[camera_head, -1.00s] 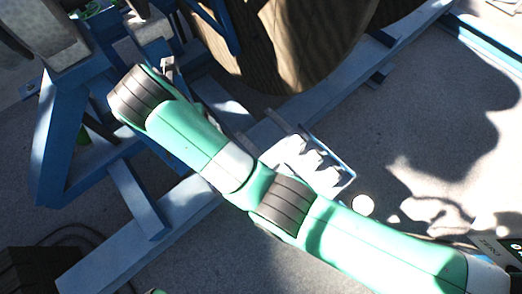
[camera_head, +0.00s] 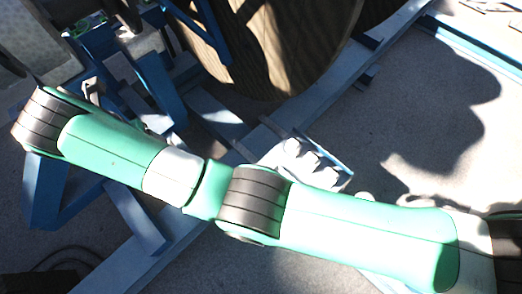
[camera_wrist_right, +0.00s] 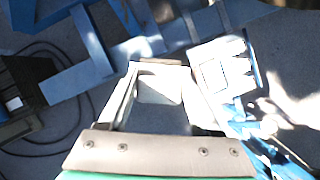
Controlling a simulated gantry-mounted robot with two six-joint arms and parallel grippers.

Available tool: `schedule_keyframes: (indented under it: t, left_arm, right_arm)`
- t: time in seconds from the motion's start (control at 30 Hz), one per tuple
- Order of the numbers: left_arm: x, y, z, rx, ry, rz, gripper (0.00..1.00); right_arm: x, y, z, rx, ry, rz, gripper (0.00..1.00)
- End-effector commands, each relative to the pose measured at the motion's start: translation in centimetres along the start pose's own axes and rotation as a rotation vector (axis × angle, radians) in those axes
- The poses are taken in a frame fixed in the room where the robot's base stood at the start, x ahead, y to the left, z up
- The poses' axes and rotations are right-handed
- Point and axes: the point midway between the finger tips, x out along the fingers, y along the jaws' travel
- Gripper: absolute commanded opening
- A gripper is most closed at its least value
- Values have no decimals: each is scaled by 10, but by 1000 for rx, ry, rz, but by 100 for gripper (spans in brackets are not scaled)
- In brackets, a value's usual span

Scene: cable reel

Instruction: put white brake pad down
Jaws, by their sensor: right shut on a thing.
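My right gripper (camera_wrist_right: 160,72) shows in the right wrist view, its two pale fingers reaching up from the mounting plate. It is shut on a pale, flat piece with a brownish edge, the white brake pad (camera_wrist_right: 159,70), at the fingertips; glare blurs its outline. In the head view my right arm crosses from the right edge to the left, and the gripper itself cannot be made out. White blocks (camera_head: 298,158) sit in a small blue-edged holder beside the beam; they also show in the right wrist view (camera_wrist_right: 222,68). My left gripper is not in view.
A large wooden cable reel (camera_head: 275,60) stands at the top on a blue frame (camera_head: 40,190). A long blue-grey beam (camera_head: 345,72) runs diagonally. A dark box (camera_wrist_right: 22,90) and black cable lie at left in the right wrist view.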

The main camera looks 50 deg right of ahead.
Motion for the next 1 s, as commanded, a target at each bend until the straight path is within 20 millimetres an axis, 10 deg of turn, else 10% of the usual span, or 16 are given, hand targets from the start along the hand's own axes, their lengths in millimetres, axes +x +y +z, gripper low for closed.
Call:
schedule_keyframes:
  t: [0.47, 1.0]
  left_arm:
    - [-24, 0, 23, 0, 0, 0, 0]
    - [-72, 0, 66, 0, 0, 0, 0]
  right_arm:
    - [110, -68, -9, 101, -1, -44, 0]
    - [283, -254, -103, 330, 0, -141, 0]
